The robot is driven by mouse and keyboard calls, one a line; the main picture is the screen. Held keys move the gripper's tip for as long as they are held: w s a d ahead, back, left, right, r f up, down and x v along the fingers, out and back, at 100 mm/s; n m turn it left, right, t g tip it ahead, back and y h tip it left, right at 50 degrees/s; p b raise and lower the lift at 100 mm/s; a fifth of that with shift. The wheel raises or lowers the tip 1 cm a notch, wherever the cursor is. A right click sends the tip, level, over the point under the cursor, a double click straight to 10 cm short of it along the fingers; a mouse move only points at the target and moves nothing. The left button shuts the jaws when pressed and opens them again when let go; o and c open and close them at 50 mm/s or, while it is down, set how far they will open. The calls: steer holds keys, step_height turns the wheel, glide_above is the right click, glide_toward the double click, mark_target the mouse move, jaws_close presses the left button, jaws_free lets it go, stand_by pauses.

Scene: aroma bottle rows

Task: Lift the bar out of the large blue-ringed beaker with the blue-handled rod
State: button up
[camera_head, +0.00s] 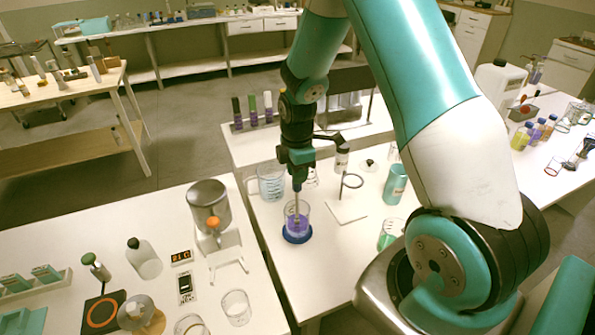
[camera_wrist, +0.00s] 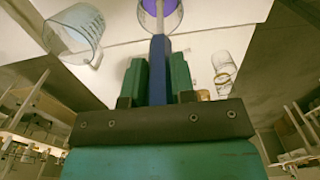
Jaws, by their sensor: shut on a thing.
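The large blue-ringed beaker (camera_head: 304,224) stands upright near the front left of the middle bench. It holds purple liquid, with a dark blue ring (camera_head: 296,239) around its base. My gripper (camera_head: 297,180) is above the beaker, pointing down. It is shut on the blue-handled rod (camera_head: 297,206), whose lower shaft reaches down into the beaker. In the wrist view the blue handle (camera_wrist: 158,62) is between my two green fingers (camera_wrist: 157,82), and the beaker (camera_wrist: 173,20) shows at the top. I cannot make out the bar in either view.
A clear measuring jug (camera_head: 271,183) stands close behind and left of the beaker. A metal machine (camera_head: 207,205) is on the left bench. The bench's front edge is near the beaker.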

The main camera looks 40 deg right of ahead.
stand_by(0.3)
step_height(320, 180, up, 14)
steer(key=p, duration=1.1)
stand_by(1.2)
steer(key=shift+s+f, duration=0.1)
stand_by(0.4)
